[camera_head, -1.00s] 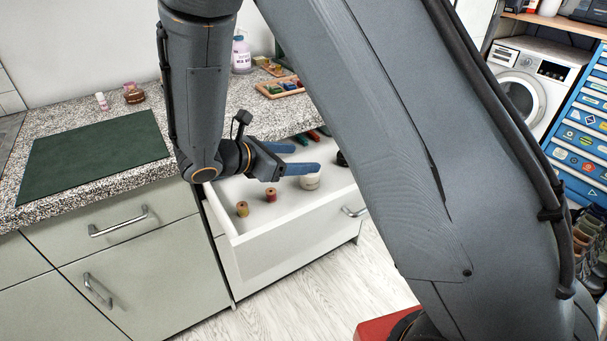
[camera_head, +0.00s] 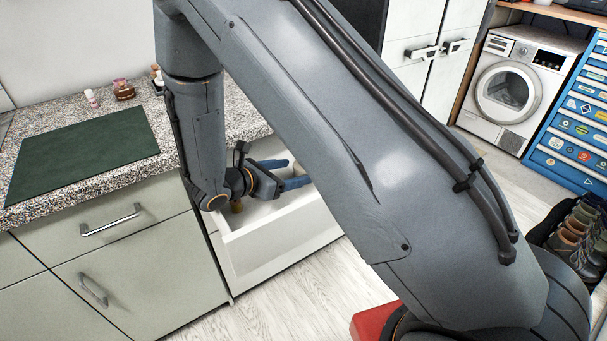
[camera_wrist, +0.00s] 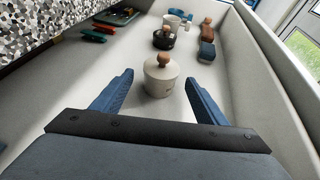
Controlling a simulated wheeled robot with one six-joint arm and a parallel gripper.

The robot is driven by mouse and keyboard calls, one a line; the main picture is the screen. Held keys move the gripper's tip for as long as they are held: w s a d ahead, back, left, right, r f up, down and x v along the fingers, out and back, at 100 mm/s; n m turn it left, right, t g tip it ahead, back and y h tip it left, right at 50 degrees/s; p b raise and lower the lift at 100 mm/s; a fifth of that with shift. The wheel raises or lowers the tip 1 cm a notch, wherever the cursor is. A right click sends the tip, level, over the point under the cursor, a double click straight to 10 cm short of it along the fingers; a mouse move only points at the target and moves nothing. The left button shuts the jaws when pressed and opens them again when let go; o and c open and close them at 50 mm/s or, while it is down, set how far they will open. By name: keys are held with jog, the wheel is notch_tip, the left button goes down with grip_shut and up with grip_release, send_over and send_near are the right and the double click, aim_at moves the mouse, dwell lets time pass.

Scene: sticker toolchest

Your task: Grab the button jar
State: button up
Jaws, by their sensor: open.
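A cream jar with a round wooden knob on its lid, which looks like the button jar, stands upright in the open drawer in the wrist view (camera_wrist: 160,83). My gripper (camera_wrist: 159,77) is open and empty, its blue fingers one on each side of the jar, with a gap on both sides. The jar's base sits at or just beyond the finger tips; exact depth is hard to tell. In the head view my gripper (camera_head: 292,172) is low inside the white drawer (camera_head: 285,232), and the jar is hidden there.
Beyond the jar lie a black pot with a wooden knob (camera_wrist: 164,39), a white mug (camera_wrist: 177,20), a blue and brown object (camera_wrist: 206,48) and red and green pieces (camera_wrist: 97,33). The drawer's right wall (camera_wrist: 250,80) runs beside my gripper.

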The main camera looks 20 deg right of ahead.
jog(key=x, duration=0.5)
jog(key=shift+d+f+p, duration=0.1)
jog(key=shift+d+p, duration=0.15)
jog(key=shift+p, duration=0.1)
jog(key=c, duration=1.2)
jog(key=shift+c, duration=0.4)
